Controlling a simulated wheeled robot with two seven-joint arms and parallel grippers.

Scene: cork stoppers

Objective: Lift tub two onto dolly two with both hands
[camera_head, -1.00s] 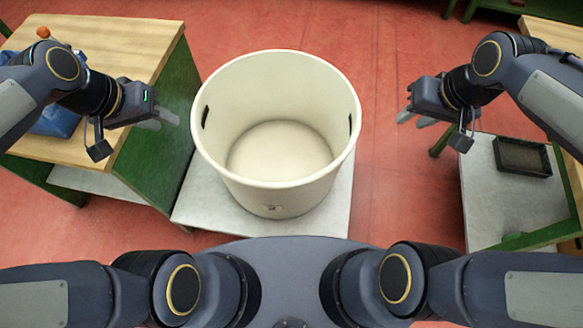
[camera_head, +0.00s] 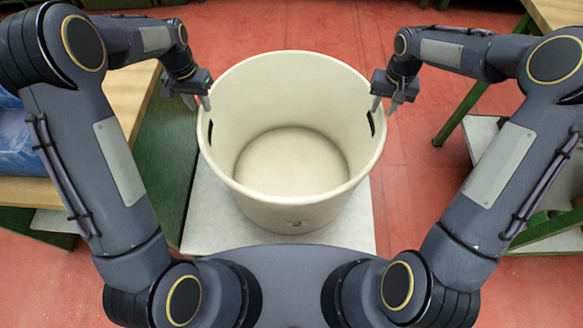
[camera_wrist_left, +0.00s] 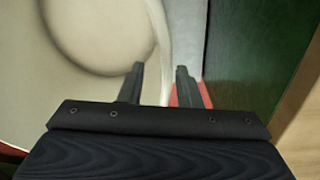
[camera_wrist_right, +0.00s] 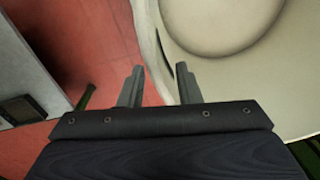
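A large cream tub (camera_head: 300,215) stands upright and empty in the middle of the head view, with a small dark mark low on its near side. A dark handle slot shows in its left wall and another in its right wall. My left gripper (camera_head: 199,98) is open at the left rim; in the left wrist view its fingers (camera_wrist_left: 159,75) are on either side of the tub wall. My right gripper (camera_head: 383,106) is open at the right rim; in the right wrist view its fingers (camera_wrist_right: 160,78) are spread around the wall. I cannot identify a dolly.
The tub rests on a pale flat slab (camera_head: 205,215). A wood-topped green bench (camera_head: 120,100) with a blue object (camera_head: 15,140) stands at the left. Another green-framed stand with a pale shelf (camera_head: 482,140) is at the right. Red floor (camera_head: 430,110) is clear beyond the tub.

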